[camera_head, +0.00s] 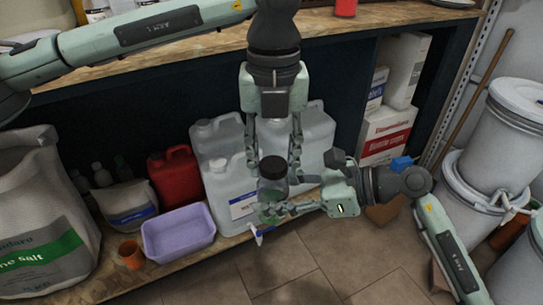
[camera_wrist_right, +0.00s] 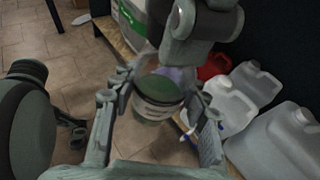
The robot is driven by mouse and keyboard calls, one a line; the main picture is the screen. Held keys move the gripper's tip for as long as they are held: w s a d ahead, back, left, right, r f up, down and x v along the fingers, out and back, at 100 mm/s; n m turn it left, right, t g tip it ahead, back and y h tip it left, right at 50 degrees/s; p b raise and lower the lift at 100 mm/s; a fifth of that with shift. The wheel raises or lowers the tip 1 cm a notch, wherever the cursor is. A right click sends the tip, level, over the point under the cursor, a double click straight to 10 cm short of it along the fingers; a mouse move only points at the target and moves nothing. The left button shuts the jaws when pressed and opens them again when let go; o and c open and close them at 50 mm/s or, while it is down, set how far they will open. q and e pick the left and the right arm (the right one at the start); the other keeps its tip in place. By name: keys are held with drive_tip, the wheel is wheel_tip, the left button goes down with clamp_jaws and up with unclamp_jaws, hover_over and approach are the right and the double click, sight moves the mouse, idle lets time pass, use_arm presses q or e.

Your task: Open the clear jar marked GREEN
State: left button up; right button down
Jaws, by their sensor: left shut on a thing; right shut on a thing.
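The clear jar (camera_head: 270,192) has a dark lid (camera_head: 273,168) and green at its lower part; it is held in the air in front of the shelf. In the right wrist view the jar (camera_wrist_right: 158,98) shows a green area and a pale label whose words I cannot read. My left gripper (camera_head: 273,162) comes down from above and is shut on the lid. My right gripper (camera_head: 268,210) reaches in from the right and is shut on the jar's body; its fingers (camera_wrist_right: 160,108) lie on either side of it. Whether lid and body are apart is unclear.
Pale jugs (camera_head: 222,140) stand close behind the jar, on the low shelf. A purple tub (camera_head: 178,232), an orange cup (camera_head: 131,254), a red can (camera_head: 175,174) and a salt bag (camera_head: 40,210) are to the left. White drums (camera_head: 500,135) stand at right. The tiled floor (camera_head: 320,265) in front is mostly clear.

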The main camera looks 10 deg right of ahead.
use_arm(q)
drive_tip(key=n, duration=0.5)
drive_tip(key=shift+w+a, duration=0.15)
drive_tip(key=n, duration=0.5)
drive_tip(key=shift+d+f, duration=0.1)
drive_tip(key=shift+d, duration=0.15)
drive_tip(key=shift+d+r, duration=0.1)
drive_tip(key=shift+r, duration=1.1)
